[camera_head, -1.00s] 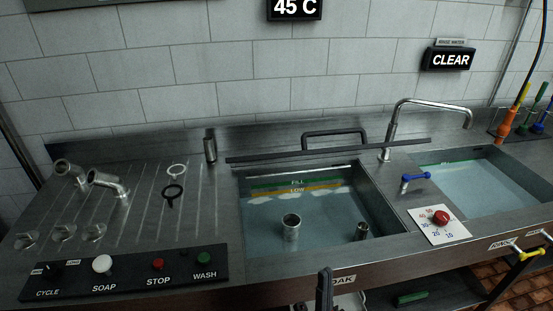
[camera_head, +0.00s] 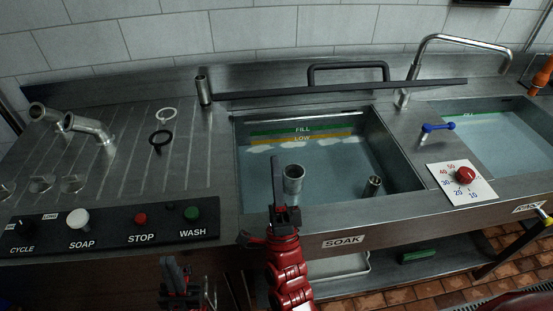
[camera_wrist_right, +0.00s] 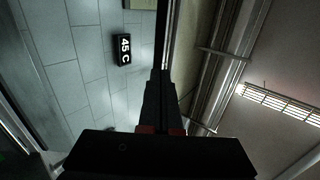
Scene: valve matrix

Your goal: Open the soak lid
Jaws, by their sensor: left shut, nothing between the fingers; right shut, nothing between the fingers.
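The soak basin (camera_head: 238,190) is uncovered in the head view, with water, a FILL/LOW mark and metal fittings visible inside. Behind it, a long dark bar (camera_head: 340,88) runs along the rear rim, with a dark handle (camera_head: 348,68) above it; this looks like the soak lid seen edge-on, raised at the back. My right gripper (camera_head: 278,182) is shut and empty, pointing up in front of the basin, apart from the bar and handle. Its shut fingers also show in the right wrist view (camera_wrist_right: 162,95). My left gripper (camera_head: 176,275) is shut and empty, low before the counter.
A control panel (camera_head: 110,232) with buttons lies at the front left. Pipe elbows (camera_head: 88,128) and rings stand on the drainboard (camera_head: 128,180). A faucet (camera_head: 412,75), a blue-handled valve (camera_head: 438,128) and a red dial (camera_head: 465,174) are right of the basin.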

